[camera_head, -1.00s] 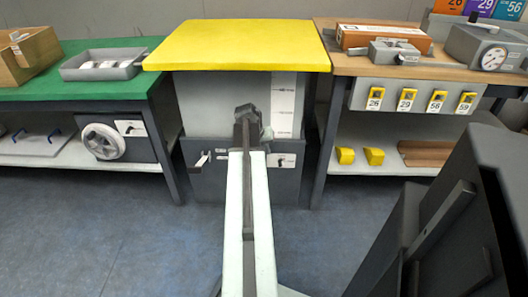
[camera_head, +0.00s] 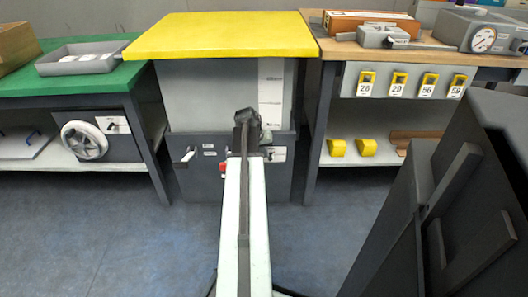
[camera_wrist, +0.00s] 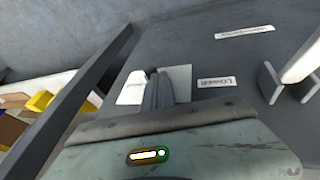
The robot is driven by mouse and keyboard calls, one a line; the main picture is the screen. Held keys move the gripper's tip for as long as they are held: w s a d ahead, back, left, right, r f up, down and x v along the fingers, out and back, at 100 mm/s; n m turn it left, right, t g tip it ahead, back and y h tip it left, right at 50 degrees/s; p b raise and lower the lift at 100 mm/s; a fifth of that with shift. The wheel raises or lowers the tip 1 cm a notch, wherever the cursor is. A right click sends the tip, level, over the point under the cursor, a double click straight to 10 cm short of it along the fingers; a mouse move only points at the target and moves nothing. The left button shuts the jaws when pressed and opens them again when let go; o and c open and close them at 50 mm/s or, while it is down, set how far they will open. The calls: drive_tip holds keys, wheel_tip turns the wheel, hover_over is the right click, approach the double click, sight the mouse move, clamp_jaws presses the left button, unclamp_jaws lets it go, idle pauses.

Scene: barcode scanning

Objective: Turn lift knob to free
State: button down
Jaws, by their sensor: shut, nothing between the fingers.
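A lift table with a yellow top (camera_head: 225,36) stands in front of me with a dark front panel (camera_head: 210,187) below. A pale plate (camera_head: 277,154) with a small dark part on it is right of my arm's end. It also shows behind my fingers in the wrist view (camera_wrist: 181,76); whether it carries the lift knob I cannot tell. A white-gripped lever (camera_head: 187,156) is at the panel's left and shows at right in the wrist view (camera_wrist: 301,62). My gripper (camera_wrist: 159,90) is shut and empty, over the plate; contact is unclear. My arm hides part of the panel.
A red part (camera_head: 222,168) shows beside my arm. At left, a green bench (camera_head: 75,83) has a grey handwheel (camera_head: 83,140) beneath. At right, a wooden bench (camera_head: 345,50) carries yellow numbered tags (camera_head: 398,82). A dark cabinet-like shape (camera_head: 450,200) fills the right foreground.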

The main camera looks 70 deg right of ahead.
drive_tip(key=shift+f+b, duration=0.45)
idle(0.4)
drive_tip(key=shift+f, duration=0.1)
drive_tip(key=shift+w+a+f+b, duration=0.15)
drive_tip(key=shift+w+f+b, duration=0.25)
drive_tip(key=shift+f+b, duration=0.3)
drive_tip(key=shift+w+f, duration=0.1)
drive_tip(key=shift+f, duration=0.05)
idle(0.4)
drive_tip(key=p+v, duration=0.8)
drive_tip(key=v, duration=0.1)
drive_tip(key=shift+r, duration=0.3)
